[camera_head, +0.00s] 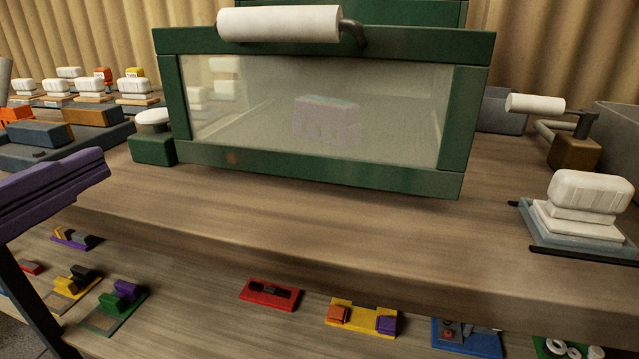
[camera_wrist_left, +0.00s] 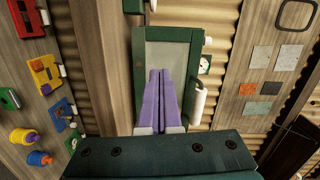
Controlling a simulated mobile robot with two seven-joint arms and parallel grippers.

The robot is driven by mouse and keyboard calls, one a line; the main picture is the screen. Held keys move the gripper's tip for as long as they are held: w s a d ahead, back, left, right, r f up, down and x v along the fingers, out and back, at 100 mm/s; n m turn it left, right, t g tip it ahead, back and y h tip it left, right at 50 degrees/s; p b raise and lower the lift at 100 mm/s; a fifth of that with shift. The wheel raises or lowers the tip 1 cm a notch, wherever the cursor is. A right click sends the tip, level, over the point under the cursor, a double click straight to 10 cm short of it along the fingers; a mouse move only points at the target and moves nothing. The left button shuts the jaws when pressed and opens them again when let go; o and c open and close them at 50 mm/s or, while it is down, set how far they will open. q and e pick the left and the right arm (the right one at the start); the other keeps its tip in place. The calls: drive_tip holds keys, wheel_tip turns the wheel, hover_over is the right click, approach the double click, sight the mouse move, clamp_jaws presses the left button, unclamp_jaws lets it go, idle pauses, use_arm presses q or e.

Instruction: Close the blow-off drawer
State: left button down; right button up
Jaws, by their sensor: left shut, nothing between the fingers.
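A green-framed box with a clear front pane (camera_head: 325,160) stands on the wooden bench, with a white roller-shaped handle (camera_head: 280,23) along its top. I take this to be the part with the blow-off drawer, but I cannot tell which piece is the drawer or how far out it is. A pale block (camera_head: 327,120) shows behind the pane. My left gripper (camera_head: 106,166), with purple fingers, is shut and empty at the left, apart from the box in the head view. In the left wrist view its fingers (camera_wrist_left: 160,72) overlap the box's frame (camera_wrist_left: 190,36). The right gripper is out of view.
A small green block with a white knob (camera_head: 153,120) stands left of the box. A brown block with a white handle (camera_head: 574,152) and a tray of white pieces (camera_head: 578,238) stand right. A lower shelf (camera_head: 200,300) holds several coloured parts. The bench front is clear.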

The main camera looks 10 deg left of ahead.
use_arm(q)
drive_tip(key=d+m+h, duration=0.2)
drive_tip(key=p, duration=0.2)
approach(224, 112)
drive_tip(key=shift+t, duration=0.3)
drive_tip(key=w, duration=0.5)
drive_tip(key=shift+w+d+f, duration=0.15)
drive_tip(key=shift+w+f, duration=0.05)
drive_tip(key=shift+w, duration=0.7)
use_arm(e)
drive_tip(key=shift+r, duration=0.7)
use_arm(q)
drive_tip(key=shift+w, duration=0.1)
